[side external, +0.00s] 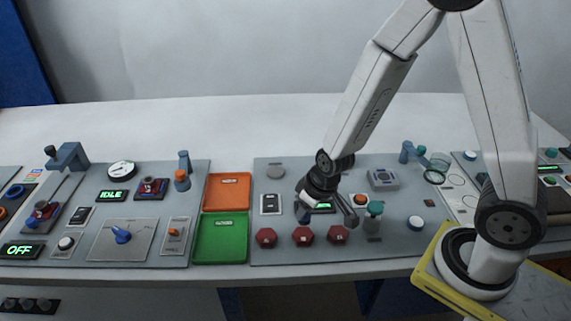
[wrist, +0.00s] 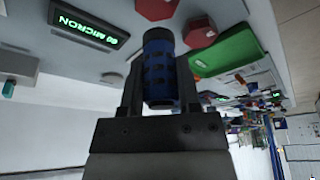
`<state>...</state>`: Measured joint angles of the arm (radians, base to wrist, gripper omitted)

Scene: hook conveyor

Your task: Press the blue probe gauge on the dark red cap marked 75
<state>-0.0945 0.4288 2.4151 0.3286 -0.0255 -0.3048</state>
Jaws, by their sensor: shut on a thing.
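The blue probe gauge (wrist: 159,68) is a blue cylinder with dark bands and a dark end. My gripper (wrist: 160,80) is shut around it. In the side view my gripper (side external: 328,205) hangs over the grey panel, behind the caps, partly hiding a green-lit display. Three dark red caps stand in a row: left (side external: 266,238), middle (side external: 303,236) and right (side external: 337,234). Two red caps show in the wrist view, one at the top edge (wrist: 157,8) and one beside it (wrist: 201,32). I cannot read which cap is marked 75. The gauge appears apart from the caps.
A lit display (wrist: 88,26) shows a reading in microns. A green tray (side external: 220,239) and an orange tray (side external: 228,192) lie left of the caps. A teal-topped jar (side external: 374,220) stands right of the caps, and a white button (side external: 416,223) is farther right.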

